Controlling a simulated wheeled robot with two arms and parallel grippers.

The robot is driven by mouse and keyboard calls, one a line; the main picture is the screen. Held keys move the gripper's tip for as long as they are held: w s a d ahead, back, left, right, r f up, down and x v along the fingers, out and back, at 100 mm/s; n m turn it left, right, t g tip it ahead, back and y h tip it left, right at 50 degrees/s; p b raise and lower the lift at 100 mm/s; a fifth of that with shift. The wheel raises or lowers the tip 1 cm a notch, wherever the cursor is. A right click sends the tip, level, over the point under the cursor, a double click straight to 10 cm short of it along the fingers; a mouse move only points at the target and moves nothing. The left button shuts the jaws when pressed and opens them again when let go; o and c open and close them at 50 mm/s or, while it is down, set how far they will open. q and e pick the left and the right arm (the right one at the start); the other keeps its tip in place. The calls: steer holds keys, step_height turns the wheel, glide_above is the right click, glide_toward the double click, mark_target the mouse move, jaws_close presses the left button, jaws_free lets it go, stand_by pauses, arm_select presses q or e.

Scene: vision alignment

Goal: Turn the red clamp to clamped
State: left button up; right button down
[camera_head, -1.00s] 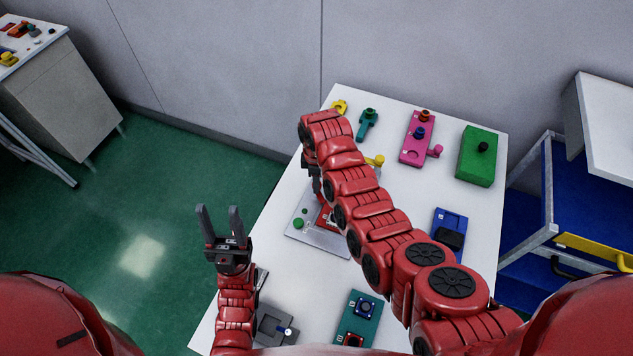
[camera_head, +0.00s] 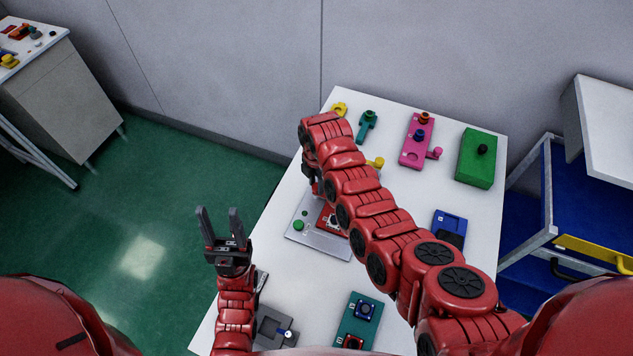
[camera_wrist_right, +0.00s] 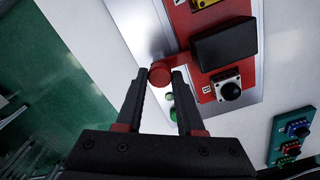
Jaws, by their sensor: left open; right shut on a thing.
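The red clamp (camera_head: 327,219) sits on a grey metal plate (camera_head: 334,245), partly hidden behind my right arm in the head view. In the right wrist view the clamp (camera_wrist_right: 208,90) is a red plate with a black block (camera_wrist_right: 225,44) and a short red lever ending in a round red knob (camera_wrist_right: 160,75). My right gripper (camera_wrist_right: 160,79) is shut on the knob, its fingertips on either side. In the head view that gripper is mostly hidden behind its arm. My left gripper (camera_head: 221,220) is open and empty, left of the table.
The white table (camera_head: 290,290) also holds a pink fixture (camera_head: 411,153), a green box (camera_head: 476,158), a blue fixture (camera_head: 450,222), a teal fixture (camera_head: 355,325) and a grey one (camera_head: 272,326). Green buttons (camera_head: 298,225) sit on the metal plate's left side.

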mark_target(316, 185)
stand_by(0.4)
steer(key=c, duration=0.5)
jaws_free()
steer(key=shift+r, duration=0.55)
step_height(316, 185, up, 4)
steer(key=shift+w+f+b, duration=0.1)
steer(key=shift+b, duration=0.95)
steer(key=shift+r+p, duration=1.35)
steer(key=shift+r, duration=4.9)
